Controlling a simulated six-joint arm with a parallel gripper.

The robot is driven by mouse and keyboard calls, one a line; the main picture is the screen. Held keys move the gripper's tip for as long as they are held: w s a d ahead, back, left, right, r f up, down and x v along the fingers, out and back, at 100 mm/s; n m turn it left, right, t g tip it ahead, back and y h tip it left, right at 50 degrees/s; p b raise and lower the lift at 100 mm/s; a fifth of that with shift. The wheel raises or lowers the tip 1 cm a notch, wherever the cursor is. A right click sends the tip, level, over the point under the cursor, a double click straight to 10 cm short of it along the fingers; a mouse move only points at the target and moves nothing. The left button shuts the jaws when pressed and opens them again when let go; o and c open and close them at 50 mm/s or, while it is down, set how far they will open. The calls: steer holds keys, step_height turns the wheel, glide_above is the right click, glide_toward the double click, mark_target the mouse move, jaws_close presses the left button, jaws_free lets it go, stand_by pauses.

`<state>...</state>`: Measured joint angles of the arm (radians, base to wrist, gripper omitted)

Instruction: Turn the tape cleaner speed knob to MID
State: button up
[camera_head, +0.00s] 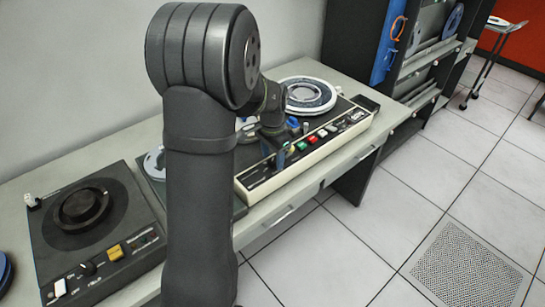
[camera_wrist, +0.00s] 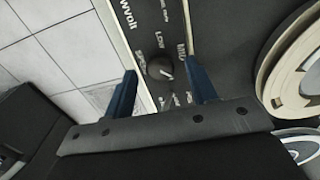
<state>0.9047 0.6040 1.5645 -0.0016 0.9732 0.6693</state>
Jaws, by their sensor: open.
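The tape cleaner (camera_head: 255,183) is a long cream-edged unit with a dark top panel and coloured buttons, on the bench. In the wrist view its round dark speed knob (camera_wrist: 160,67) sits between the blue fingertips of my gripper (camera_wrist: 162,73). My gripper is open, with a gap on both sides of the knob. A pale mark on the knob points toward the lower right. In the head view my gripper (camera_head: 286,141) is over the panel and the knob cannot be made out.
A tape reel (camera_head: 307,95) lies at the unit's far end. Another dark machine with a round platter (camera_head: 82,207) stands at the left. Dark racks stand beyond the bench; tiled floor lies in front.

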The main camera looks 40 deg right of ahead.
steer(key=shift+f, duration=0.35)
steer(key=c, duration=1)
steer(key=shift+o, duration=0.2)
steer(key=n, duration=0.4)
steer(key=shift+n, duration=2.4)
